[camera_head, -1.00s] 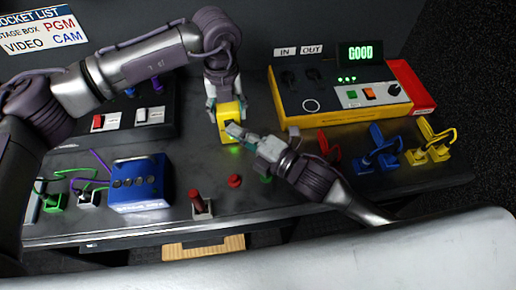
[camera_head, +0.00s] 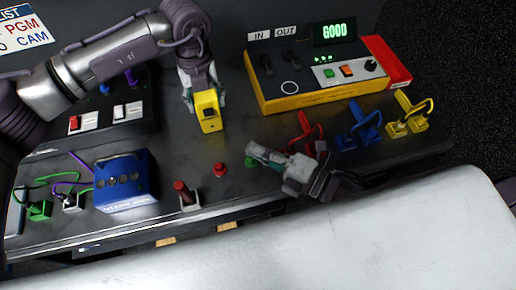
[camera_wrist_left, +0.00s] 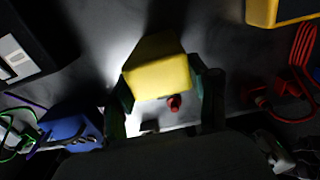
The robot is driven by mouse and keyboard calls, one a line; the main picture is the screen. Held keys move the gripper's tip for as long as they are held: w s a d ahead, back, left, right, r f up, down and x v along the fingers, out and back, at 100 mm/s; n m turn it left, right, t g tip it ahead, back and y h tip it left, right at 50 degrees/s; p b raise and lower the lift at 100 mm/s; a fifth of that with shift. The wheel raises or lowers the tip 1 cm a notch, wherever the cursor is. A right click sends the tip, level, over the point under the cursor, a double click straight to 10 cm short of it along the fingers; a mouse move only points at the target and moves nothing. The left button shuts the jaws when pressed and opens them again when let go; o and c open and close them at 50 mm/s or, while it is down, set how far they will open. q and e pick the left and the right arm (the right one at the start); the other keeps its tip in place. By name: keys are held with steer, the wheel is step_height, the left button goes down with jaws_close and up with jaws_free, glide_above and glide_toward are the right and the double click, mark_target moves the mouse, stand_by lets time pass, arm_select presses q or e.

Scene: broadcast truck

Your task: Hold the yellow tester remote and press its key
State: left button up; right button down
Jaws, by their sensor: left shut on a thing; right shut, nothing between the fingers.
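The yellow tester remote (camera_head: 209,111) stands out at the middle of the bench in the head view, with a dark key on its face. My left gripper (camera_head: 204,98) is shut on it from behind and above. The remote also shows between the fingers in the left wrist view (camera_wrist_left: 157,70), where its yellow side faces the camera. My right gripper (camera_head: 252,153) is shut and empty, to the lower right of the remote and apart from it. Whether the remote touches the bench cannot be told.
A yellow tester box (camera_head: 315,75) with a green "GOOD" display (camera_head: 334,32) stands at the back right. Red, blue and yellow plugs (camera_head: 408,122) line the right side. A blue box (camera_head: 124,180), red lever (camera_head: 184,192) and red button (camera_head: 221,169) are in front.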

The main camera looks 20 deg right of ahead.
arm_select(q)
steer(key=o, duration=1.4)
steer(key=shift+w+a+f, duration=0.1)
arm_select(e)
steer(key=shift+w, duration=0.1)
arm_select(q)
step_height(320, 180, up, 12)
